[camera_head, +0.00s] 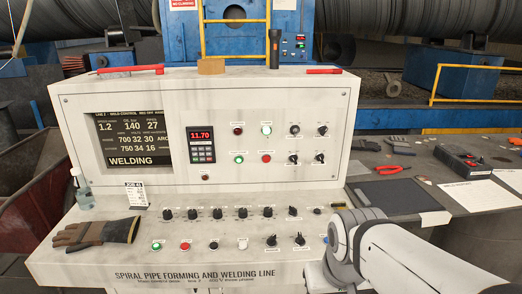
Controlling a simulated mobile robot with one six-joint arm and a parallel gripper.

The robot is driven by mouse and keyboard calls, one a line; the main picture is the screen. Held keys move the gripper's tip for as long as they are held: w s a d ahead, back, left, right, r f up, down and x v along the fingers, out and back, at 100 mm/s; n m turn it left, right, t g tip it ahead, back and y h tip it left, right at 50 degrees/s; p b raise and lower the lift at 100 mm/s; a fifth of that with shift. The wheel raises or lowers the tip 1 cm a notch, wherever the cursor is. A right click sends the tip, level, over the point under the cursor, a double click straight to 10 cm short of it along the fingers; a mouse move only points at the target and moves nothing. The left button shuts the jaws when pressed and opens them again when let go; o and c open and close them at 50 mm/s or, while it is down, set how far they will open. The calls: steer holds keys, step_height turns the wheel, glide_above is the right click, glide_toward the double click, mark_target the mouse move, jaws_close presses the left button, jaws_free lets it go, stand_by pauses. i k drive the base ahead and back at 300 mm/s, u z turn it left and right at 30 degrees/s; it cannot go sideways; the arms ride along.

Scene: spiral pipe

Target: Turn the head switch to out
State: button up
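The control console (110,230) stands in front of me with an upright panel and a sloping desk. Black rotary switches (293,158) sit at the right of the upright panel. More black knobs (217,213) run in a row along the desk, with two more switches (299,239) near its front edge. The labels are too small to read, so I cannot tell which one is the head switch or how it is set. My white arm comes in from the lower right and covers the desk's right end. My gripper does not show.
A work glove (97,234), a small bottle (83,190) and a job card (135,195) lie or stand at the desk's left. A flashlight (275,48) stands on the console top. A side bench at right holds red-handled pliers (388,170) and a dark pad (395,196).

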mark_target(293, 158)
steer(key=z, duration=2.35)
steer(key=k, duration=1.05)
steer(key=u, duration=1.65)
steer(key=i, duration=1)
steer(key=u, duration=0.1)
